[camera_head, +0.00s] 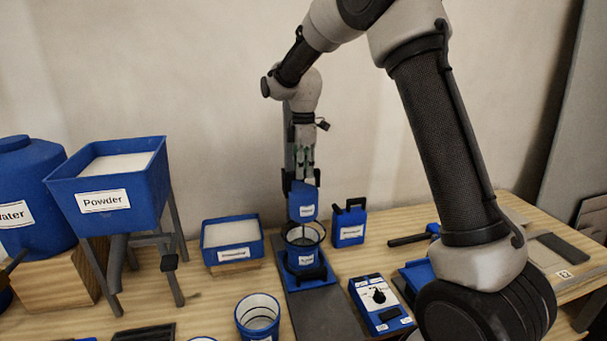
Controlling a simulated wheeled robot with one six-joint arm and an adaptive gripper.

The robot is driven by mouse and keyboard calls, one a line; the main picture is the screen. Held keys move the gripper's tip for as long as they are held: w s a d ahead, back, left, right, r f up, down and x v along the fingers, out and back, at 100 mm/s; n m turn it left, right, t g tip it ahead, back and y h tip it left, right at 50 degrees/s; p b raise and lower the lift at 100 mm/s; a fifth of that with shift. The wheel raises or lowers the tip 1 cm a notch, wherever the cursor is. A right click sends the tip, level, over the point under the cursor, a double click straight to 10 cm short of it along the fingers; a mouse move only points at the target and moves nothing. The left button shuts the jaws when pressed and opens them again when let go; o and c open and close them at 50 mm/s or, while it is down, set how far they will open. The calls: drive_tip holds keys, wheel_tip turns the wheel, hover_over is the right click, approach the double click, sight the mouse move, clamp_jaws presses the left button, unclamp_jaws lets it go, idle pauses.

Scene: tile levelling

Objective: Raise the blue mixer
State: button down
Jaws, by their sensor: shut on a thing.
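The blue mixer (302,201) is a small blue body with a white label, near the middle of the view. My gripper (301,184) reaches down from above and is shut on the mixer's top. Directly below the mixer is a dark-rimmed blue container (304,258) with a white label, standing on a blue base plate (318,291). The mixer's body is above the container's rim.
A blue powder hopper (146,190) on legs and a blue water tank (40,175) stand left. A labelled blue tray (232,256), a blue jug (349,226), a blue cup (258,320) and a blue box with a dial (376,305) surround the container. My arm hides part of the table's right side.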

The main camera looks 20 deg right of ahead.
wheel_tip(320, 180, up, 11)
drive_tip(key=shift+r, duration=0.15)
drive_tip(key=shift+w, duration=0.1)
drive_tip(key=c, duration=1.4)
unclamp_jaws()
drive_tip(key=shift+r, duration=0.1)
drive_tip(key=shift+o, duration=0.4)
wheel_tip(320, 180, up, 12)
